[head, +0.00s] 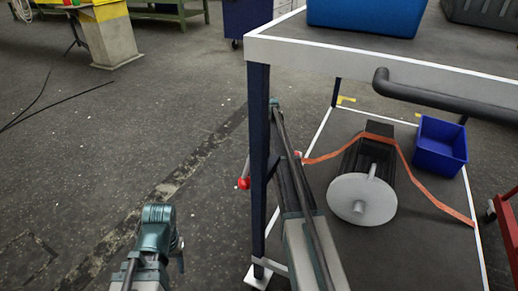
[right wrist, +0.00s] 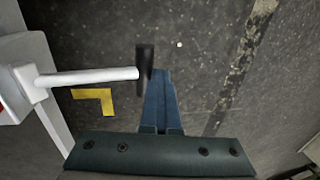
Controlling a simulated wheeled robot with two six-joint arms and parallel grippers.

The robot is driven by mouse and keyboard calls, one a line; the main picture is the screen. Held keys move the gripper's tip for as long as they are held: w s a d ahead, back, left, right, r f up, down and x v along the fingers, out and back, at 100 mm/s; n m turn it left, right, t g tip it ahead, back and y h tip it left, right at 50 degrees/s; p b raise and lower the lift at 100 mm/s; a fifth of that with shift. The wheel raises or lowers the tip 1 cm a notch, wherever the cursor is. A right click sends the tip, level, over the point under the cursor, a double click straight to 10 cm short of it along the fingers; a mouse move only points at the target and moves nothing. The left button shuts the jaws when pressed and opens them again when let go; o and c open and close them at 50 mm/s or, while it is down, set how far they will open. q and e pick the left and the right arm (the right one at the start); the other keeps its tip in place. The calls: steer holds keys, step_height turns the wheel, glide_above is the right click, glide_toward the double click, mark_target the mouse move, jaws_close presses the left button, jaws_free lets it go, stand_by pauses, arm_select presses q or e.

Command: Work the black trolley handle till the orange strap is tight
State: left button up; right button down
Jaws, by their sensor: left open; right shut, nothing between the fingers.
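The orange strap (head: 440,203) runs over a dark machine (head: 380,150) with a pale round disc on the trolley's lower deck. Its right run curves down to the deck edge; its left run reaches the trolley's left side. In the right wrist view a pale rod ends in a black grip (right wrist: 145,68). My right gripper (right wrist: 159,74) is shut and empty, its fingertips right beside that grip; I cannot tell whether they touch. My left gripper (head: 160,214) is open and empty over the floor, left of the trolley. The right gripper's tip is not clear in the head view.
The trolley's white-edged top shelf (head: 300,50) carries a blue bin (head: 366,14). A dark push bar (head: 440,97) sticks out below it. A blue post (head: 258,170) and a red knob (head: 243,184) stand near my right arm. A small blue box (head: 440,145) sits on the lower deck.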

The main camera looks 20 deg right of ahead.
steer(key=shift+s+d+f, duration=0.1)
steer(key=shift+f, duration=0.05)
stand_by(0.4)
steer(key=shift+r+p, duration=0.35)
steer(key=shift+r, duration=0.05)
step_height(320, 180, up, 13)
steer(key=s+d+p, duration=0.1)
steer(key=s+p, duration=0.1)
steer(key=p, duration=1)
steer(key=shift+d+p, duration=0.3)
steer(key=shift+p, duration=0.1)
steer(key=shift+w+f, duration=0.1)
